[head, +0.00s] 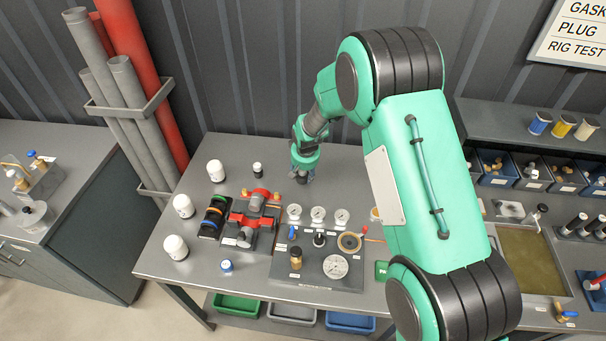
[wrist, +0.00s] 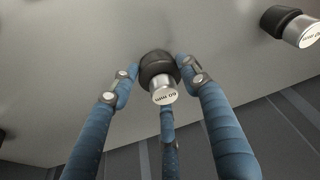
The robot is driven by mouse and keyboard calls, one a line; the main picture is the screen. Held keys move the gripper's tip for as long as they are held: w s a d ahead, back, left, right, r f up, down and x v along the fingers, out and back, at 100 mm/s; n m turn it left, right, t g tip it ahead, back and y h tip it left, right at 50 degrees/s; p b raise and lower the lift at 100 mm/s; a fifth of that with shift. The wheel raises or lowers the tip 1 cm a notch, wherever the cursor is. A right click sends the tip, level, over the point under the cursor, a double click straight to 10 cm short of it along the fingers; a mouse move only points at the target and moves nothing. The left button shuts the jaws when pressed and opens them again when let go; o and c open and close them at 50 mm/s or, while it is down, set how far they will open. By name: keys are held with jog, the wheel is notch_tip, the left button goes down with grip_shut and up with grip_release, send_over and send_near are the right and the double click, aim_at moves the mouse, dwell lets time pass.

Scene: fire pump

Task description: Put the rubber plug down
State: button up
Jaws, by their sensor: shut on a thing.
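The rubber plug (wrist: 157,71) is a dark round body with a silver cylindrical end marked with a size label, in the wrist view. My gripper (wrist: 160,78) has blue segmented fingers shut around the plug, with one finger on each side and a third behind. In the head view my gripper (head: 303,172) is over the back part of the grey worktable (head: 350,165). The plug cannot be made out there. The grey surface lies close behind the plug in the wrist view, but I cannot tell whether they touch.
Another dark plug with a silver end (wrist: 293,25) stands at the upper right of the wrist view. A small black-and-white piece (head: 258,169) stands left of my gripper.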

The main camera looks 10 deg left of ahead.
jog(key=shift+f, duration=0.15)
jog(key=o, duration=1.3)
jog(key=shift+p+v, duration=0.35)
jog(key=shift+v, duration=5.7)
